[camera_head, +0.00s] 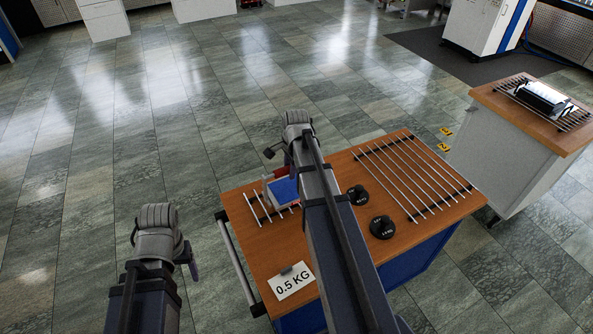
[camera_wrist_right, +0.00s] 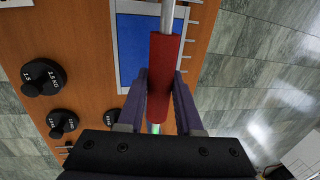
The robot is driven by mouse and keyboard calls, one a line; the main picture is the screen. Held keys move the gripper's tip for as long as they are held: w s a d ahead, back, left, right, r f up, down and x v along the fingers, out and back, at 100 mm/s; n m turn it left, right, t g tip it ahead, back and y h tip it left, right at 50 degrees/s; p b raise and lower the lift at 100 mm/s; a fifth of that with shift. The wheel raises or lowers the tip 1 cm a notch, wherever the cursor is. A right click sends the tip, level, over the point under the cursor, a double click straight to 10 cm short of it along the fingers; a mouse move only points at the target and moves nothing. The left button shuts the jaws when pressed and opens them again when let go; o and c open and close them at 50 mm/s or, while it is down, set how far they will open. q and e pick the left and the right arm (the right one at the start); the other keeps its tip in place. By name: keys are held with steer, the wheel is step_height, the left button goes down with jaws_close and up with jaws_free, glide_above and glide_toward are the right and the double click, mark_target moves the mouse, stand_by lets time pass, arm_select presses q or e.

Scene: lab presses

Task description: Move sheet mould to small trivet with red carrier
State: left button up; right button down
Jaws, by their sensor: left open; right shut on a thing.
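The sheet mould (camera_head: 286,191) is a flat blue plate with a pale rim, at the small trivet (camera_head: 253,208) on the left of the wooden-topped cart. Its blue face also shows in the right wrist view (camera_wrist_right: 135,50). The red carrier (camera_head: 281,173) is a red grip on a metal rod beside the mould. My right gripper (camera_wrist_right: 160,80) is shut on the red grip (camera_wrist_right: 165,60). My right arm hides part of the mould and trivet; I cannot tell whether the mould touches the rods. My left gripper (camera_head: 188,262) is open and empty, left of the cart.
A larger trivet (camera_head: 412,175) of long rods lies bare on the cart's right. Two black weights (camera_head: 382,228) (camera_head: 358,195) and a 0.5 KG card (camera_head: 292,283) lie on the cart. Another bench (camera_head: 490,100) stands at right with a rack and device. Floor left is clear.

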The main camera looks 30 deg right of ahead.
mark_target(276, 184)
steer(key=w+a+r, duration=0.1)
steer(key=w+a+r+p, duration=0.1)
steer(key=w+a, duration=0.1)
steer(key=shift+w+a, duration=0.2)
steer(key=shift+w, duration=0.05)
steer(key=shift+f, duration=0.15)
steer(key=shift+f+b, duration=3.35)
steer(key=shift+s+f+b, duration=0.1)
steer(key=shift+f+b, duration=0.4)
steer(key=shift+b, duration=0.05)
steer(key=shift+r, duration=0.15)
steer(key=shift+r+p, duration=2.2)
steer(key=shift+p, duration=0.15)
